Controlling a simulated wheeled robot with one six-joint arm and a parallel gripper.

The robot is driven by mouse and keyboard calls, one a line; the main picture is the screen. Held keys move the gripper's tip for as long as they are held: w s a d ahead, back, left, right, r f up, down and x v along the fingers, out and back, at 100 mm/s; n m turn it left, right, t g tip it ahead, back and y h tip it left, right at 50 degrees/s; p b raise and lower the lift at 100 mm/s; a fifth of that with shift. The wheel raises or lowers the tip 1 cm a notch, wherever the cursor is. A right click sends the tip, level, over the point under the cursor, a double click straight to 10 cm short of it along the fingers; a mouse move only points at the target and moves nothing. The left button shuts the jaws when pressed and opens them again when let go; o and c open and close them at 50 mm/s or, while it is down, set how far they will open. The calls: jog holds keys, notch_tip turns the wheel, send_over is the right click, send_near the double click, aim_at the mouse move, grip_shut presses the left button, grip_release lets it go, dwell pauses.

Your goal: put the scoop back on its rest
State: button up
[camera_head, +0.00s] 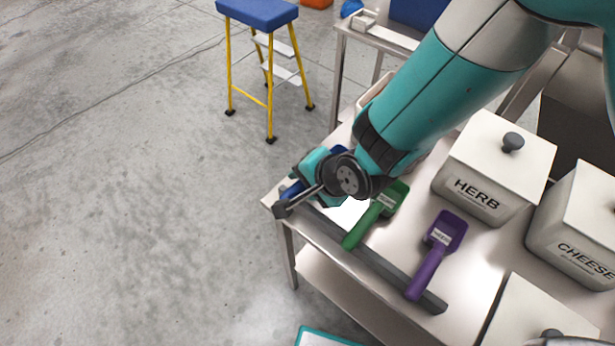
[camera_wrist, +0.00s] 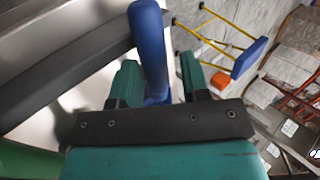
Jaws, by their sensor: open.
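A blue scoop (camera_head: 290,190) is at the left end of the table, mostly hidden behind my wrist in the head view. Its blue handle (camera_wrist: 148,40) stands between the two teal fingers of my gripper (camera_wrist: 160,78) in the wrist view. The fingers are open, with a gap on the right side of the handle. The dark bar-shaped rest (camera_head: 395,273) runs along the table's front edge. The handle is by its left end; I cannot tell whether they touch. A green scoop (camera_head: 375,216) and a purple scoop (camera_head: 437,250) lie with their handles across the bar.
A herb bin (camera_head: 483,190), a cheese bin (camera_head: 575,235) and another lidded bin (camera_head: 540,315) crowd the right of the table (camera_head: 470,270). A blue-topped yellow step stool (camera_head: 258,12) stands beyond on the floor. The floor at left is clear.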

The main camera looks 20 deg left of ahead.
jog(key=shift+s+d, duration=0.15)
jog(key=shift+d, duration=0.05)
jog(key=s+d+r+n+h, duration=0.15)
jog(key=d+r+n, duration=0.25)
jog(key=d+r, duration=1.2)
jog(key=s+d+r+n+g+h, duration=0.1)
jog(key=s+d+r+n+g, duration=0.2)
jog(key=s+d+r+n, duration=0.4)
notch_tip(320, 180, up, 2)
jog(key=s+d, duration=0.1)
jog(key=d, duration=0.1)
jog(key=shift+d+n+b, duration=0.3)
jog(key=shift+d, duration=0.05)
jog(key=shift+s, duration=0.1)
